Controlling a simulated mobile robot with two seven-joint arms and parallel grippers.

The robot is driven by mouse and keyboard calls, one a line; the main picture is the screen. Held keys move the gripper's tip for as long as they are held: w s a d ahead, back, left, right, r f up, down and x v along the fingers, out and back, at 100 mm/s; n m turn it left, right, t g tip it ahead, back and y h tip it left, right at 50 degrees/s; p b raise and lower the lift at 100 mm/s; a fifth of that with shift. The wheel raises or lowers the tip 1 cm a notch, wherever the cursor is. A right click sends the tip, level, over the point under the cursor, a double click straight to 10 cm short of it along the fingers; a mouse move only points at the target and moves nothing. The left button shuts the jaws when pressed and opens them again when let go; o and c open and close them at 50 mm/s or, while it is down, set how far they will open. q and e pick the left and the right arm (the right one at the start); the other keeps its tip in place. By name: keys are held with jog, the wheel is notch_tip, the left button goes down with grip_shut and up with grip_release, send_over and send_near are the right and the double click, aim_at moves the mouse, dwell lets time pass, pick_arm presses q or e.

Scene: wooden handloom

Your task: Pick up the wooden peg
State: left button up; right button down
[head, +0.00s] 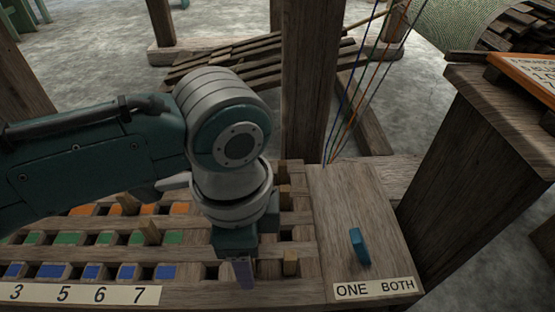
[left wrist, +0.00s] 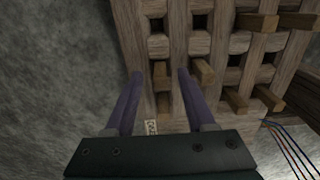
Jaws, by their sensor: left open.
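My left gripper (head: 245,272) points down over the wooden peg board (head: 195,292) in the head view. In the left wrist view its two purple fingers (left wrist: 159,76) are open and apart. A wooden peg (left wrist: 160,77) shows between the fingertips, standing in the board; I cannot tell whether a finger touches it. A second peg (left wrist: 202,72) is close beside the right finger. In the head view the arm hides part of the board, and one peg (head: 290,262) stands just right of the gripper. My right gripper is not in view.
The board has rows of orange, green and blue squares (head: 92,271) and a number strip (head: 80,295). More pegs (head: 150,232) stand in it. Right are a blue lever (head: 360,246) with a "ONE BOTH" label (head: 374,288), a thick post (head: 312,80) and coloured cords (head: 352,105).

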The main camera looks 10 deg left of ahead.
pick_arm(q)
jog(key=shift+r, duration=0.1)
grip_shut()
dwell(0.5)
jog(key=shift+r, duration=0.1)
